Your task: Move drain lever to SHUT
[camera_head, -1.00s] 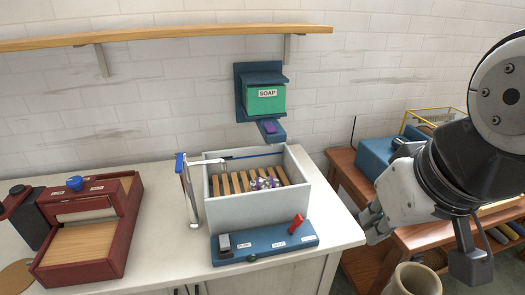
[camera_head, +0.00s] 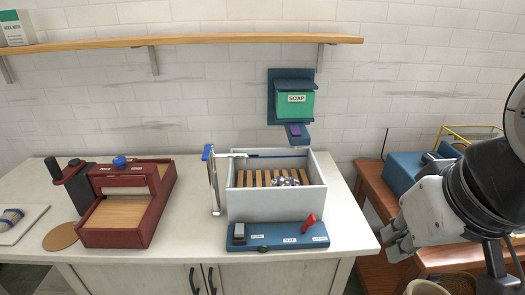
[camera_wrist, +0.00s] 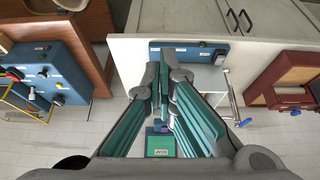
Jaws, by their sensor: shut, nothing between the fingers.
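The red drain lever (camera_head: 311,221) stands at the right part of the blue control panel (camera_head: 278,237), in front of the white basin (camera_head: 275,207). It leans up and to the right in the head view. Small white labels lie on the panel; their words are too small to read surely. My gripper (camera_head: 392,246) is shut and empty, right of the panel and apart from the lever, past the counter's right edge. In the wrist view my shut fingers (camera_wrist: 168,72) cover part of the panel (camera_wrist: 215,53), and the lever is hidden.
A red press (camera_head: 125,205) sits left. A wooden bench (camera_head: 372,185) with blue equipment is at right.

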